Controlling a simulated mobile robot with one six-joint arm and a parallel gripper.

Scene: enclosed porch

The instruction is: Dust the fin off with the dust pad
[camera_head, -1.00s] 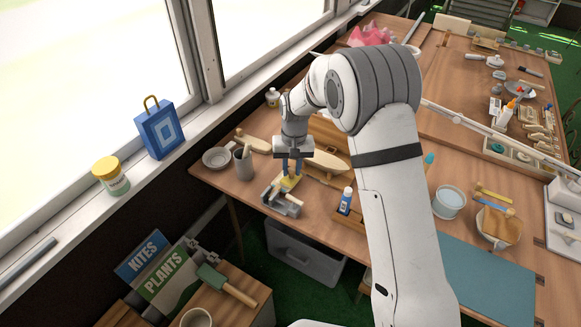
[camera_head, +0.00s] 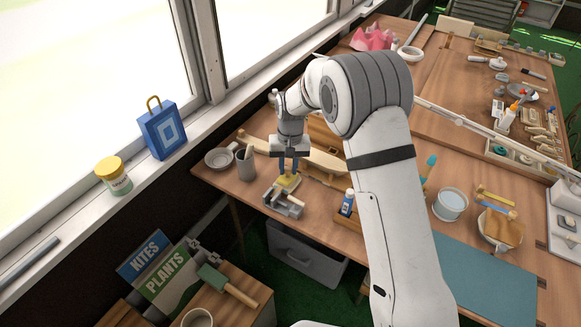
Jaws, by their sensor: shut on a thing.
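My gripper (camera_head: 289,166) points straight down over the left part of the workbench. It is shut on a small yellow pad (camera_head: 288,180), which looks like the dust pad. The pad is low, right at the back end of a small grey vise (camera_head: 283,204) near the bench's front-left edge. I cannot tell whether the pad touches something in the vise. I cannot clearly make out the fin; it may be the small pale piece at the vise, partly hidden by the pad and gripper.
A grey cup (camera_head: 245,164) and a shallow dish (camera_head: 219,158) stand left of my gripper. A pale wooden hull shape (camera_head: 325,161) lies behind, to the right. A blue-and-white glue bottle (camera_head: 347,202) stands right of the vise. A grey bin (camera_head: 305,255) is below the bench.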

